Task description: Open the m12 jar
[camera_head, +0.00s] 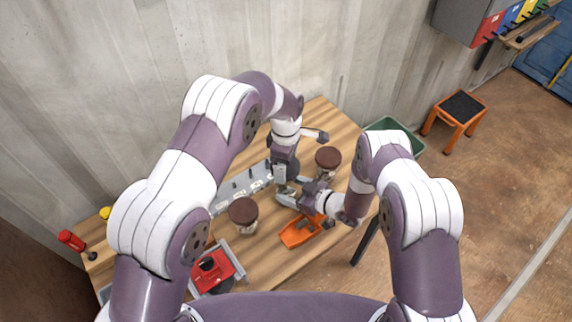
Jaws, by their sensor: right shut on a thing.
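Two jars with round brown lids stand on the wooden table: one left of centre (243,211), one to the right (328,158). I cannot read a label on either, so I cannot tell which is the m12 jar. My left gripper (282,184) points down at the middle of the table, between the two jars. Its fingertips are too small and covered to judge. My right gripper (293,195) reaches in from the right, close beside the left one. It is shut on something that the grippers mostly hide. Neither gripper is visibly on a brown lid.
An orange tool (301,231) lies in front of the grippers, and a red case (212,270) lies at the near left. A grey rack (240,187) stands behind the left jar. A green bin (408,132) and an orange stool (457,119) stand beyond the table.

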